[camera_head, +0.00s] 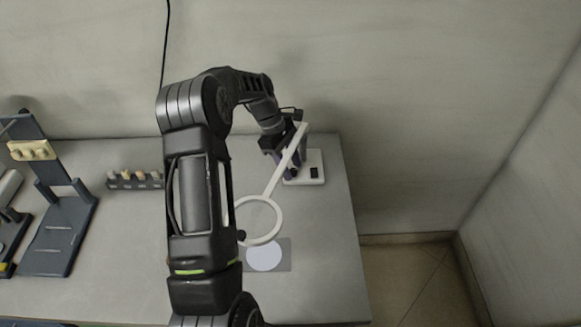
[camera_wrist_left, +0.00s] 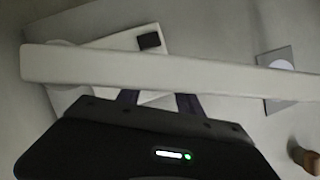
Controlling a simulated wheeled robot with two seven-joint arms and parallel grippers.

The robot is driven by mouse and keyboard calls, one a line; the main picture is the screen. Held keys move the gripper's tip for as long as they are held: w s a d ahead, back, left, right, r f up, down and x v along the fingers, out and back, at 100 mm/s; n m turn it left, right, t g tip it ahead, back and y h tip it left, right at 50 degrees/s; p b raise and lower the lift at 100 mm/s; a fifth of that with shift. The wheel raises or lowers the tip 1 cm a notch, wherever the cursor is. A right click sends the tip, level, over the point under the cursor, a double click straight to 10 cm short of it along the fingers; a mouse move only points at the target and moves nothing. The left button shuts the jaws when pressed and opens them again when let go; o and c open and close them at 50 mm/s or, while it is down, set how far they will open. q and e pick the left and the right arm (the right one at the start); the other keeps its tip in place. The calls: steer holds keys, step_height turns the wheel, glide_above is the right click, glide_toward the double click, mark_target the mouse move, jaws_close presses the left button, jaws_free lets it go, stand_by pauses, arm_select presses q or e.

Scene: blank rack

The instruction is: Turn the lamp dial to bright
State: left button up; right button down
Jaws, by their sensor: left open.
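The white lamp has a ring-shaped head (camera_head: 259,221) on a long slanted arm (camera_head: 278,178) and a flat white base (camera_head: 308,160) with a small dark square on it. In the left wrist view the lamp arm (camera_wrist_left: 180,72) crosses in front, with part of the base (camera_wrist_left: 118,42) and the dark square (camera_wrist_left: 149,41) beyond it. I cannot make out a separate dial or its setting. My left gripper (camera_head: 287,168) is open beside the base, partly behind the lamp arm. Its fingers (camera_wrist_left: 160,99) are partly hidden by the lamp arm in the wrist view. My right gripper is not in view.
A grey pad (camera_head: 285,246) with a pale disc lies below the lamp ring. A small dark rack (camera_head: 122,184) with several pegs stands at the wall. A dark stand (camera_head: 62,235) is on the left. The table's right edge is close to the lamp base.

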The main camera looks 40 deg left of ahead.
arm_select(q)
steer(key=shift+c, duration=0.5)
jaws_close()
steer(key=n+t, duration=0.1)
steer(key=n, duration=0.3)
steer(key=shift+s+n+t+y, duration=0.2)
steer(key=shift+n+t+y, duration=0.1)
steer(key=shift+t, duration=0.1)
steer(key=shift+o, duration=0.5)
jaws_free()
